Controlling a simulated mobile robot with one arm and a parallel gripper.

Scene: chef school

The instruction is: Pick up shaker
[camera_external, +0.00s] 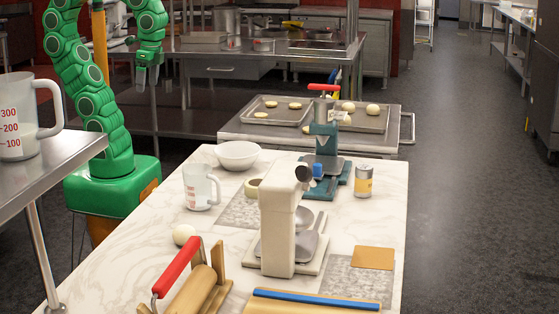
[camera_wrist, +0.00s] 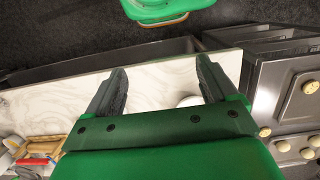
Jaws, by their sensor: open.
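The likely shaker (camera_external: 363,181) is a small silver cylinder with a yellow-orange label. It stands upright near the right edge of the marble table (camera_external: 385,222), beside a teal stand mixer or scale-like device (camera_external: 325,170). I cannot make it out in the wrist view. My gripper (camera_external: 147,76) is raised beyond the far left of the table, well apart from the shaker. In the wrist view my gripper (camera_wrist: 160,68) has its two dark fingers spread, with nothing between them but the view of the tabletop.
A white bowl (camera_external: 238,155), measuring jug (camera_external: 200,187) and dough ball (camera_external: 184,234) are on the table. A white device (camera_external: 277,228) and red-handled roller (camera_external: 177,266) stand nearer. Baking trays (camera_external: 367,125) lie behind. A raised counter (camera_external: 60,160) is at left.

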